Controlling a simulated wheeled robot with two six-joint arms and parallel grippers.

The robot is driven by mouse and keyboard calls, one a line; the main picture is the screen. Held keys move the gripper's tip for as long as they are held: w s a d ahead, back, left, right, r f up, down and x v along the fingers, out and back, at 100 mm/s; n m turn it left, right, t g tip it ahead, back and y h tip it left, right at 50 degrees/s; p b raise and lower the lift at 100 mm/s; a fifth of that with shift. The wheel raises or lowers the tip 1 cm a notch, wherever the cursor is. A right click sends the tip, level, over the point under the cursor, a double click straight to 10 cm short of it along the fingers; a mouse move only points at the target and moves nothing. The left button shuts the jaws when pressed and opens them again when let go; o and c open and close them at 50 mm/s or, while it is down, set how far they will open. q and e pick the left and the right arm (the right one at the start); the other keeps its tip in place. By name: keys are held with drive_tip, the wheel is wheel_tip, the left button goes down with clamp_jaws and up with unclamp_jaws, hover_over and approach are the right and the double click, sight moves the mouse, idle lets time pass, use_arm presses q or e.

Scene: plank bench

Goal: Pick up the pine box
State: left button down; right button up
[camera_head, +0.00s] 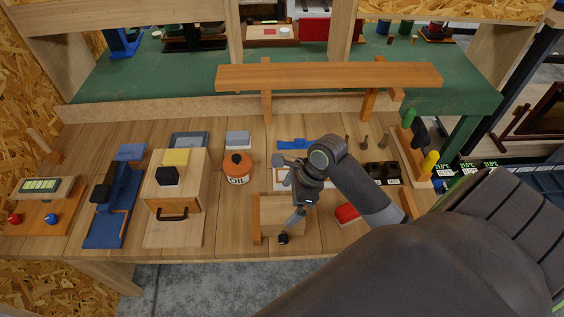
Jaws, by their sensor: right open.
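A pale wooden box (272,214), which looks like the pine box, sits near the front edge of the plank bench, with a darker orange-brown strip (256,220) at its left end. My right gripper (287,190) is over its right and back part, with its fingers apart and nothing seen between them. The gripper hides part of the box, and I cannot tell whether a finger touches it. A small black knob (283,238) is at the box's front. My left gripper is not in view.
A wooden drawer box (186,207) with a black handle, a blue fixture (106,229) and an orange oil can (237,169) stand to the left. A red block (347,213) lies to the right. A raised wooden beam (325,76) spans the back.

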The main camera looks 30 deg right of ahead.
sight(283, 209)
drive_tip(key=x, duration=0.3)
drive_tip(key=shift+f, duration=0.3)
drive_tip(key=shift+w+a+f, duration=0.15)
drive_tip(key=shift+w+f, duration=0.05)
drive_tip(key=shift+f, duration=0.4)
drive_tip(key=shift+f+p, duration=0.2)
drive_tip(key=shift+p, duration=0.65)
drive_tip(key=shift+c, duration=0.4)
drive_tip(key=c, duration=1)
